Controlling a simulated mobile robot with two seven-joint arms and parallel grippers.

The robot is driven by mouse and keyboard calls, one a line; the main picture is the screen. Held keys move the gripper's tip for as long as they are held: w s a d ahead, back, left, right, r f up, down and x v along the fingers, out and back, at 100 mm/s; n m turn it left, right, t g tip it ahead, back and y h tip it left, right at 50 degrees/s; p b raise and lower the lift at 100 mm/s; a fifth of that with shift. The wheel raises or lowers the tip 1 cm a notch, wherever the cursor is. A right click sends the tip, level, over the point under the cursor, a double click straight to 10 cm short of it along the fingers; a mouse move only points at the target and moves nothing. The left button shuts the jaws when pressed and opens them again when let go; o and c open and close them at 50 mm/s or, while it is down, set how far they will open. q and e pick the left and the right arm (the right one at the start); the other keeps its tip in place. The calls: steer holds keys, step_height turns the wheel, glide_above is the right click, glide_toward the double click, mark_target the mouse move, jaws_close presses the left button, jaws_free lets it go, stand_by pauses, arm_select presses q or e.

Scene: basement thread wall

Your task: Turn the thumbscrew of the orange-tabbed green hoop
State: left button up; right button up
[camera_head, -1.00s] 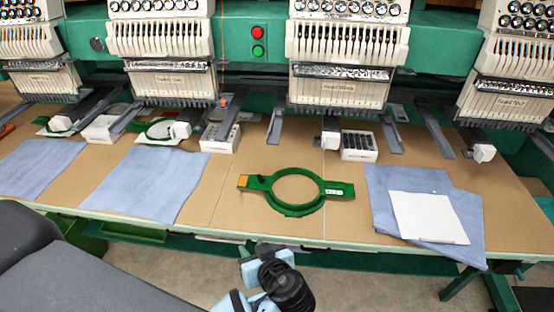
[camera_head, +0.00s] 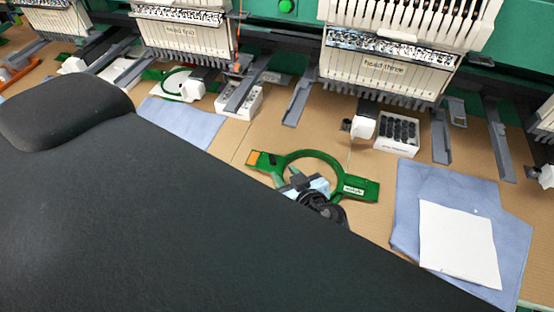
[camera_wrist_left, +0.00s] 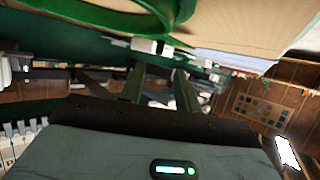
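The green hoop (camera_head: 347,163) lies on the tan table in the head view, with an orange tab (camera_head: 252,157) at its left end and a white label at its right. A small dark knob (camera_head: 272,160) beside the tab looks like the thumbscrew, too small to see clearly. My left gripper (camera_head: 286,178) is at the hoop's near left side, overlapping its near rim; contact cannot be told. In the left wrist view its two fingers (camera_wrist_left: 158,70) stand apart with nothing between them, and a green hoop band (camera_wrist_left: 120,17) crosses the top. My right gripper is out of view.
A white box with dark round pieces (camera_head: 397,134) stands behind the hoop, beneath machine head three (camera_head: 388,75). Blue cloth (camera_head: 408,185) with a white sheet (camera_head: 458,240) lies at right. A large dark shape near the camera hides the lower left.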

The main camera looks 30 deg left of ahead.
mark_target(275, 161)
arm_select(q)
steer(key=x, duration=0.7)
steer(key=shift+w, duration=0.1)
jaws_close()
